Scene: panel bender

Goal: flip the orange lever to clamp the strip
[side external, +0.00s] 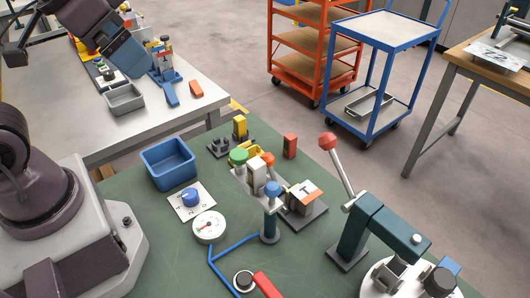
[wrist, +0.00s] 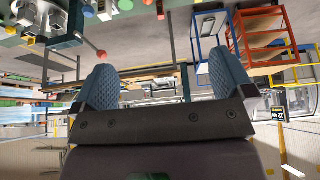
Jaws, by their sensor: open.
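My gripper (wrist: 160,62) shows in the wrist view with its two blue-grey ribbed fingers wide apart and nothing between them. A strip cannot be made out clearly. My gripper touches none of these, and the bench lies at the upper left of the wrist view.
A green press (side external: 364,228) carries a white rod with a red knob (side external: 327,141), tilted up and left. A blue-knobbed post (side external: 270,218), round gauge (side external: 209,227), blue bin (side external: 168,163) and red handle (side external: 267,286) crowd the bench. Bare green surface lies at the front left.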

